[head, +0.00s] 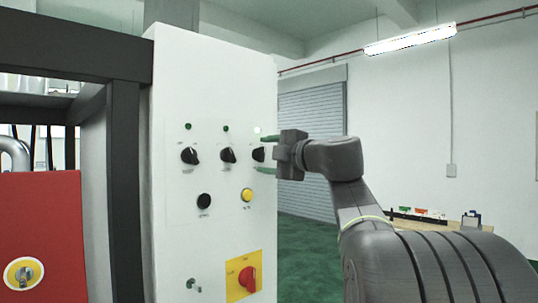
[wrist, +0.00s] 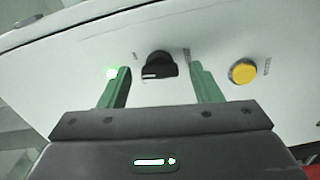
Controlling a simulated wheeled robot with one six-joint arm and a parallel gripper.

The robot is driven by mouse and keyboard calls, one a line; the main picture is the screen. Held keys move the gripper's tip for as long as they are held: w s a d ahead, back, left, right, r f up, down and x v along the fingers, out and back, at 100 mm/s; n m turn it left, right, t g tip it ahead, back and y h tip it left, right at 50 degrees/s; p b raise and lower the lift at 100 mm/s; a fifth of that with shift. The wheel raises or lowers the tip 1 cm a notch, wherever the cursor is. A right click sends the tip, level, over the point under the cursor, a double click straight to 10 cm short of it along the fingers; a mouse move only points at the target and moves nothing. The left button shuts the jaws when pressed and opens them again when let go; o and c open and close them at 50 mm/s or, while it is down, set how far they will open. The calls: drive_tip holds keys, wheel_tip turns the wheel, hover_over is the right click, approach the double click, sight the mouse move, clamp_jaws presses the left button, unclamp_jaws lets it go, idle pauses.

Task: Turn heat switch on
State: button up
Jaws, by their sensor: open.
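The white control panel (head: 215,225) carries a row of three black rotary switches: left (head: 190,155), middle (head: 228,155) and right (head: 258,154). Their labels are too small to read, so I cannot tell by name which is the heat switch. My gripper (head: 266,154) is at the right switch, its green fingers above and below it. In the wrist view this black knob (wrist: 160,66) sits between the two open fingers, with gaps on both sides. A white mark shows on the knob.
Below the switches are a black button (head: 204,201), a yellow button (head: 247,195) and a red rotary switch on a yellow plate (head: 248,280). A dark frame (head: 125,190) and a red machine part (head: 45,230) stand at left. A table (head: 440,221) stands far right.

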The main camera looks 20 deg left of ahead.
drive_tip(key=c, duration=1)
drive_tip(key=shift+m, duration=2.2)
drive_tip(key=o, duration=1)
drive_tip(key=shift+d, duration=0.1)
drive_tip(key=b+v, duration=0.2)
drive_tip(key=v, duration=1.1)
drive_tip(key=shift+s+d, duration=0.2)
drive_tip(key=shift+d, duration=0.15)
drive_tip(key=shift+a+f, duration=0.1)
